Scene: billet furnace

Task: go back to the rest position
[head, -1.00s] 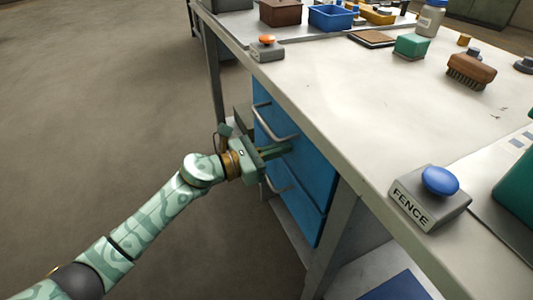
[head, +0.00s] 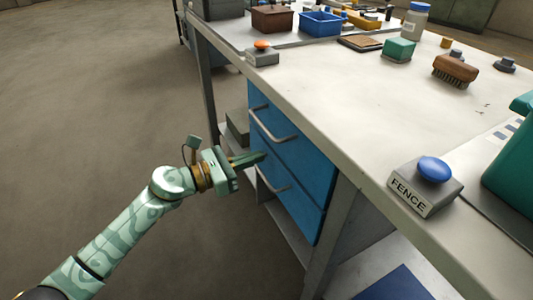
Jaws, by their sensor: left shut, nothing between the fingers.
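My left gripper (head: 262,156) is shut and empty. It hangs in front of the blue drawer unit (head: 318,178) under the workbench, to the left of the drawer fronts in the head view. Its fingertips are close to the upper drawer, below the upper handle (head: 275,132); I cannot tell whether they touch. The lower handle (head: 272,183) is just below the fingers. Both drawers look closed. My right gripper is not in view.
The workbench top (head: 360,110) has a FENCE box with a blue button (head: 433,170), an orange button box (head: 262,53), a brush (head: 455,70), a green block (head: 399,49) and a blue bin (head: 322,22). The floor (head: 90,120) on the left is clear.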

